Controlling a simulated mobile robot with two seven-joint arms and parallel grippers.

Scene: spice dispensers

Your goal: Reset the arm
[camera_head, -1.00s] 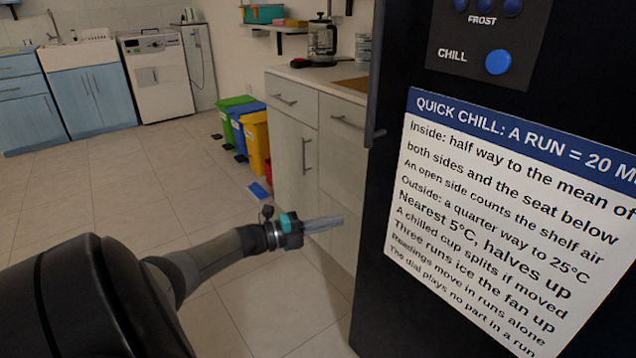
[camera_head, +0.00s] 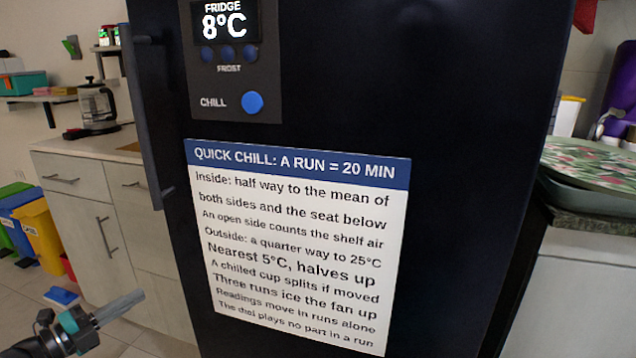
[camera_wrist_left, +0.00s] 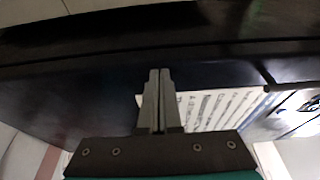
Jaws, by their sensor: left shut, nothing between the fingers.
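My left gripper (camera_head: 122,303) is at the lower left of the head view, in front of the grey cabinet and to the left of the fridge. Its fingers are shut with nothing between them, and they also show closed together in the left wrist view (camera_wrist_left: 158,98). The black fridge (camera_head: 470,130) stands upright and closed, with a long handle on its left edge. It fills the middle of the head view and the background of the wrist view. My right gripper is in neither view.
The fridge carries a display reading 8°C (camera_head: 224,20), a blue CHILL button (camera_head: 252,103) and a white instruction sheet (camera_head: 295,250). A grey cabinet (camera_head: 75,215) with a coffee maker (camera_head: 97,108) stands left. Coloured bins (camera_head: 42,235) are at far left. A counter with a patterned tray (camera_head: 590,165) stands right.

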